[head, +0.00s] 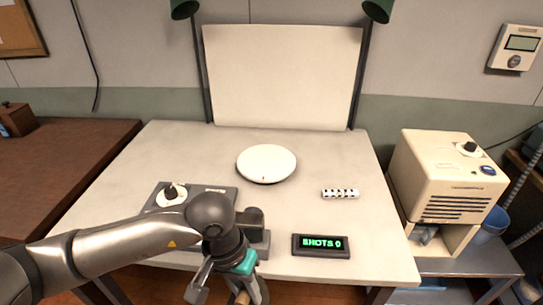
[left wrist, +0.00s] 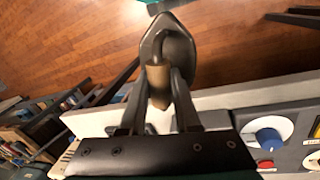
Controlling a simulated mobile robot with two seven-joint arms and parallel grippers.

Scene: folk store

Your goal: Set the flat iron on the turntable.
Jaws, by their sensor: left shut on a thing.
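The turntable (head: 266,163) is a round white disc on the table, in front of a white backdrop; nothing stands on it. My left gripper (head: 236,293) is low at the front edge of the table, left of centre. In the left wrist view the gripper (left wrist: 159,85) is shut on the tan handle of the flat iron (left wrist: 178,46), whose dark pointed body shows beyond the fingers against the floor. In the head view a bit of the tan handle shows at the bottom edge; the iron's body is hidden. My right gripper is not in view.
A grey control box (head: 222,196) with a dial stands at the table's left, partly behind my left arm. A display reading "SHOTS 0" (head: 320,245) and a black-and-white patterned bar (head: 340,194) lie right of centre. A cream machine (head: 445,180) stands beyond the table's right edge.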

